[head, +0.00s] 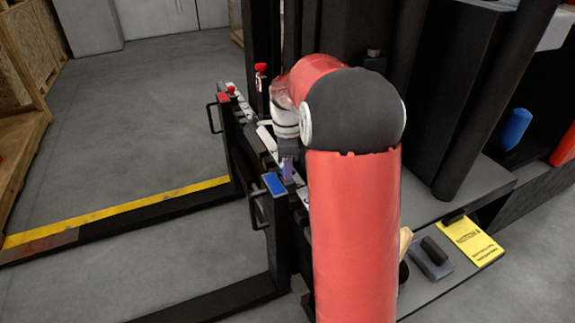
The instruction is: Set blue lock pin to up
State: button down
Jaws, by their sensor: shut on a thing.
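My gripper (288,163) points down at the near end of the forklift's black carriage, partly hidden by my red arm. It is shut on a small blue-violet piece (288,171), which appears to be the blue lock pin. Whether the pin is raised or lowered cannot be told, since the jaws cover most of it. A bright blue rectangle (273,183) lies on the fork bracket just left of the pin.
Red lock pins stand farther along the carriage, one low (231,91) and one taller (261,70). Black handles (256,205) stick out leftward. Black forks (215,301) extend left over the floor. A yellow notice (470,240) and a blue cylinder (515,129) are at right.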

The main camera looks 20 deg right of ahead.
notch_tip(320, 180, up, 4)
jog(key=shift+f+p, duration=0.2)
jog(key=shift+p, duration=1.05)
jog(key=shift+f, duration=0.1)
jog(key=c, duration=1.1)
grip_release()
jog(key=shift+o, duration=0.2)
notch_tip(320, 180, up, 8)
jog(key=shift+f, duration=0.1)
